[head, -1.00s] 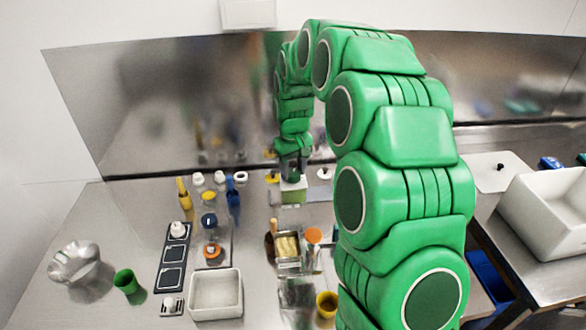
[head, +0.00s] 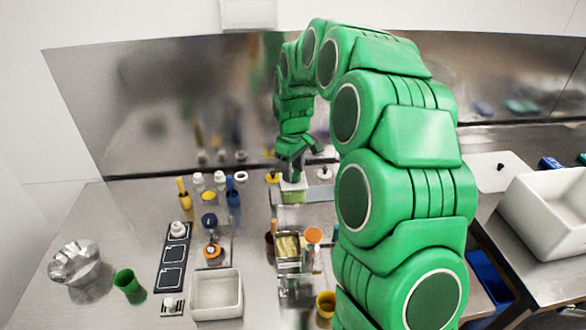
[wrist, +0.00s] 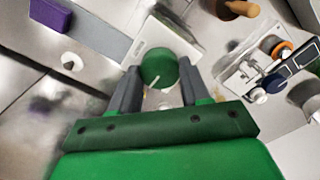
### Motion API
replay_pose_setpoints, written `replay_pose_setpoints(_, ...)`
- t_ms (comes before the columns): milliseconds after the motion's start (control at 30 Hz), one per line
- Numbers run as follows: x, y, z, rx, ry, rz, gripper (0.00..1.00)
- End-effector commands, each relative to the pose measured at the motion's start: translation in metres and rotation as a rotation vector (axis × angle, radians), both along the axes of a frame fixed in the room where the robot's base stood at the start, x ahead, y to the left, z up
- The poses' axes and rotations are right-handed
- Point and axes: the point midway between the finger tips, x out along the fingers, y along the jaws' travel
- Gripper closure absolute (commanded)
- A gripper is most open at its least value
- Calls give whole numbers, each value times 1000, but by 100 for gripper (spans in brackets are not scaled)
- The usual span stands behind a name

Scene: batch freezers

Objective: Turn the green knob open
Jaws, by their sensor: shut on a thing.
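The green knob (wrist: 160,67) sits on a white block in the wrist view, with a pale line marking its face. My gripper (wrist: 158,80) has one grey finger on each side of the knob and is shut on it. In the head view my gripper (head: 291,172) is at the back of the steel counter, pointing down over the white and green block (head: 293,190). The knob itself is hidden there by the fingers.
A yellow knob (head: 272,177) and a white plate with a black knob (head: 325,173) flank the block. Several bottles stand to the left, including a blue one (head: 233,192). A white tray (head: 216,294) and green cup (head: 128,285) are nearer. A purple block (wrist: 51,14) shows in the wrist view.

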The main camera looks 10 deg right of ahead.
Motion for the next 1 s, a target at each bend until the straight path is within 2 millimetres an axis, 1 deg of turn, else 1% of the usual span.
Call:
replay_pose_setpoints(200,1,0,1,1,-4,-1,84)
replay_pose_setpoints(233,1,0,1,1,-4,-1,51)
replay_pose_setpoints(367,1,0,1,0,-3,-1,31)
replay_pose_setpoints(400,1,0,1,0,-3,-1,28)
replay_pose_setpoints(767,0,0,3,0,-1,-1,28)
replay_pose_setpoints(867,1,0,10,0,-4,-2,28)
replay_pose_setpoints(1000,2,0,26,1,-8,-2,28)
